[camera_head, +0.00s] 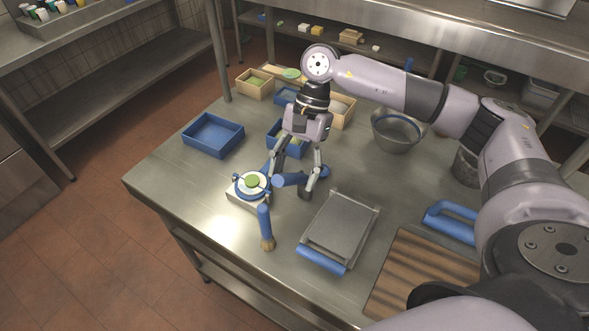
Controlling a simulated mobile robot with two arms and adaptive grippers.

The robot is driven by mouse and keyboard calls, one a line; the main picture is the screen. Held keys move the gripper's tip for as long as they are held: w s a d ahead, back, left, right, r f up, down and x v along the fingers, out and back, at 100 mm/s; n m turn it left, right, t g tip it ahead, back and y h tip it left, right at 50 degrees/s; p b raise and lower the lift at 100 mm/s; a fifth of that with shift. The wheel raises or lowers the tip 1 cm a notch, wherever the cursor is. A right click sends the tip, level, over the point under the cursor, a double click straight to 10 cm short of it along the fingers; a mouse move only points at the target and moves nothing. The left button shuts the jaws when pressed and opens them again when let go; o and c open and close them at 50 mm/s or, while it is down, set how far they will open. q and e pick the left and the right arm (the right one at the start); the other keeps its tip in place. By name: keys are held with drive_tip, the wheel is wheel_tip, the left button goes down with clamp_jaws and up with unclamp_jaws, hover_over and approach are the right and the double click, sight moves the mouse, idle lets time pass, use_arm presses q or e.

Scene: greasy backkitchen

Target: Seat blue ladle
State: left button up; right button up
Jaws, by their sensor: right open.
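A blue handle with a tan end (265,225) lies on the steel table, below a block. It may be part of the blue ladle; I cannot make out a bowl. The pale block (240,201) bears a round piece with a blue rim, a white ring and a green centre (252,182). My right gripper (290,192) points down just right of this block, with its fingers apart. A blue rod-like part (290,180) shows between or behind the fingers; I cannot tell whether they touch it. My left gripper is out of view.
A blue tray (213,134) stands at the left, small wooden and blue bins behind my gripper. A metal bowl (397,131), a steel press-like plate with a blue handle (341,226) and a striped wooden board (422,274) lie to the right. The table's front-left area is clear.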

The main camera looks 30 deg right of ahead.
sight(301, 174)
drive_tip(key=shift+p+v, duration=0.9)
drive_tip(key=shift+v, duration=2.15)
drive_tip(key=p+v, duration=0.2)
drive_tip(key=v, duration=0.5)
drive_tip(key=shift+a+f, duration=0.1)
drive_tip(key=shift+f, duration=0.05)
